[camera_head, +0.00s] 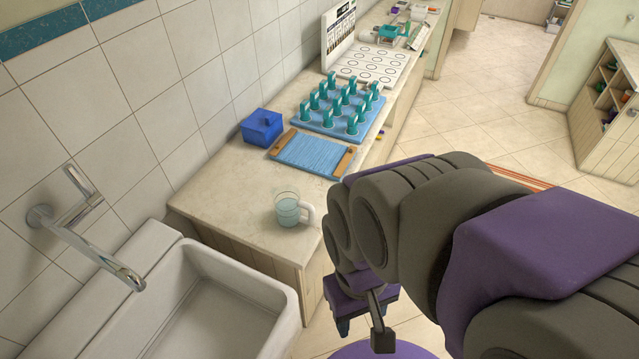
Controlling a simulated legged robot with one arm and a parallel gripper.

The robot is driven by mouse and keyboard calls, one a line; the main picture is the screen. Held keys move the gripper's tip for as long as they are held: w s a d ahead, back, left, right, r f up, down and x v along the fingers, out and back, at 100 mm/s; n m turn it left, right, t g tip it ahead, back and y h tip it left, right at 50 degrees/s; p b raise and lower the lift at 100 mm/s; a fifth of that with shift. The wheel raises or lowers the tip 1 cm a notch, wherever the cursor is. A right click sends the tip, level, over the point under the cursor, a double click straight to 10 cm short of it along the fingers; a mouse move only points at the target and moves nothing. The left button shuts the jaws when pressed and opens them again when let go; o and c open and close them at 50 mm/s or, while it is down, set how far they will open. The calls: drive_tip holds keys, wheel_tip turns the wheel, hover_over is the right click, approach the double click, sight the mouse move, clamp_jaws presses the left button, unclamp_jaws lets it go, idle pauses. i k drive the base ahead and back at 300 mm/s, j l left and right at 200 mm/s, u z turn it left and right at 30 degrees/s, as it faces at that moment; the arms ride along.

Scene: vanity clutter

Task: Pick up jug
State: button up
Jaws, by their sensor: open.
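The jug (287,211) is a small clear, pale bluish vessel with a white handle on its right side. It stands upright on the near end of the counter, close to the front right corner. My gripper (362,318) is below and to the right of the jug in the picture, out past the counter edge. It is open and apart from the jug. My arm hides part of the gripper, and nothing shows held in it.
The counter (232,205) has a blue tray (312,154) with wooden ends, a blue box (262,127) and a rack of teal pegs (340,105) behind the jug. A white sink (200,310) and chrome tap (90,220) are at left. Counter around the jug is clear.

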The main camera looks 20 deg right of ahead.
sight(296, 210)
drive_tip(key=k+l+u, duration=0.2)
drive_tip(key=l+u, duration=0.2)
drive_tip(key=k+l+u, duration=0.25)
drive_tip(key=u, duration=0.15)
